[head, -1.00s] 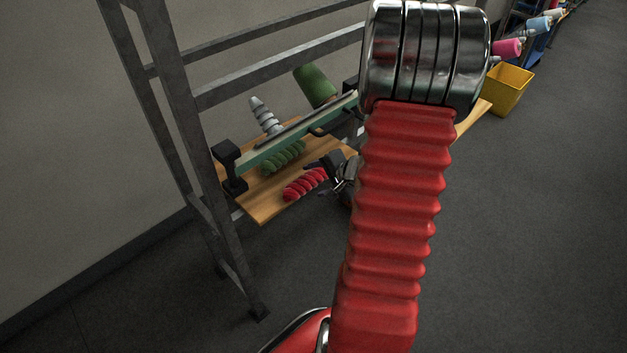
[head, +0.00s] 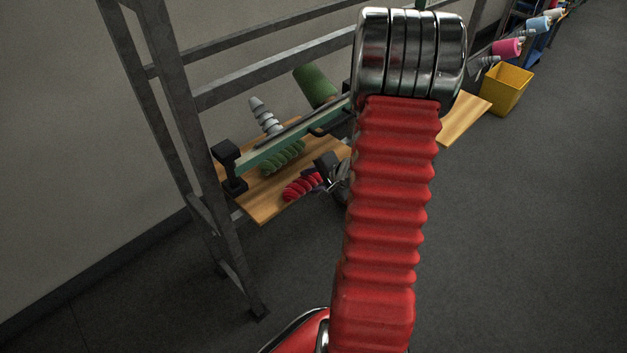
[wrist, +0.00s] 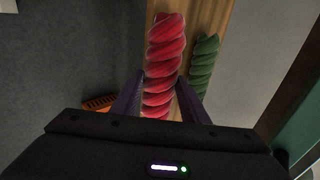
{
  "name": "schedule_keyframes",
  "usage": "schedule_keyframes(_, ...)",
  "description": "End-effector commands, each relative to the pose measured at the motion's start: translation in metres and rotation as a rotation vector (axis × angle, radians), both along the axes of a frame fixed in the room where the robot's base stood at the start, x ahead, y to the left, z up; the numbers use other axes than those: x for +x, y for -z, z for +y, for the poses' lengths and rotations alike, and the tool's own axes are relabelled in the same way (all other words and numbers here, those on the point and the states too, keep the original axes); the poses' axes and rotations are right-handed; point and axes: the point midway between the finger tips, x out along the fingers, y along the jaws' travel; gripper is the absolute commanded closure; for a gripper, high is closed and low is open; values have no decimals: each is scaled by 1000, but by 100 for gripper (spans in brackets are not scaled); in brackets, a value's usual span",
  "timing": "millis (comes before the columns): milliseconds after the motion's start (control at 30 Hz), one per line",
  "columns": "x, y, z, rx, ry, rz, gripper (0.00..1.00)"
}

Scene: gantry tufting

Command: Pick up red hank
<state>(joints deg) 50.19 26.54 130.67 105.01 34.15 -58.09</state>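The red hank (head: 303,187) is a twisted red bundle lying near the front edge of a wooden shelf board. In the wrist view the red hank (wrist: 165,62) runs up and down the picture, with its near end between my fingers. My gripper (head: 325,180) is at the hank's right end in the head view, partly hidden behind my arm. In the wrist view my gripper (wrist: 160,98) is open, with one dark finger on each side of the hank. Whether the fingers touch it I cannot tell.
A green hank (head: 283,157) lies behind the red one, and close to the right finger in the wrist view (wrist: 204,62). A green rail (head: 290,140) crosses above the wooden board (head: 262,205). A grey metal frame post (head: 180,110) stands left. A yellow bin (head: 507,90) is farther right.

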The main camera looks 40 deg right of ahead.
Motion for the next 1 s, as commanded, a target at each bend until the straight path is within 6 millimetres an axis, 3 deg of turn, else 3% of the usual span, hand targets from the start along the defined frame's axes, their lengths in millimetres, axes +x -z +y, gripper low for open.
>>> schedule_keyframes(333,0,0,0,0,0,1,84)
schedule_keyframes(367,0,0,0,0,0,1,59)
schedule_keyframes(600,0,0,0,0,0,1,42)
schedule_keyframes(1000,-2,-2,0,-1,-1,0,39)
